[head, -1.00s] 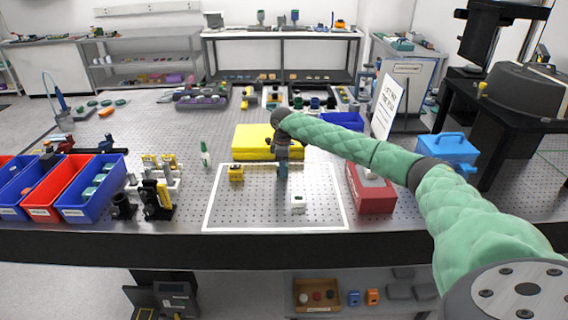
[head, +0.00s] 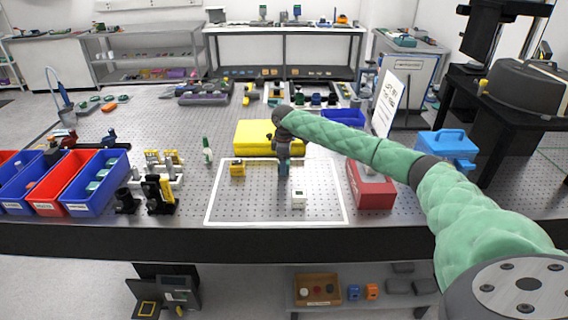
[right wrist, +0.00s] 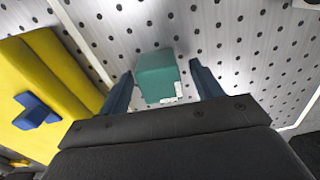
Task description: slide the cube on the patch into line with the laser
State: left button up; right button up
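The white-outlined patch (head: 319,221) lies on the perforated table. A teal cube (right wrist: 157,76) stands on the perforated surface in the right wrist view. In the head view the cube cannot be told apart from my gripper. My right gripper (head: 284,174) points down over the patch. In the right wrist view its blue fingers (right wrist: 161,88) are open, one on each side of the cube, with gaps showing. A small yellow block (head: 237,168) sits near the patch's back left corner. A small white block (head: 298,200) with a green top sits near its front. My left gripper is not in view.
A yellow case (head: 262,139) lies just behind the patch; it also shows in the right wrist view (right wrist: 62,70). A red box (head: 373,190) stands to the right. Black and yellow mounts (head: 158,195) and blue and red bins (head: 62,184) stand to the left.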

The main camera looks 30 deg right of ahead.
jog(key=shift+r, duration=0.3)
jog(key=shift+r+b, duration=1.4)
jog(key=shift+r, duration=2.2)
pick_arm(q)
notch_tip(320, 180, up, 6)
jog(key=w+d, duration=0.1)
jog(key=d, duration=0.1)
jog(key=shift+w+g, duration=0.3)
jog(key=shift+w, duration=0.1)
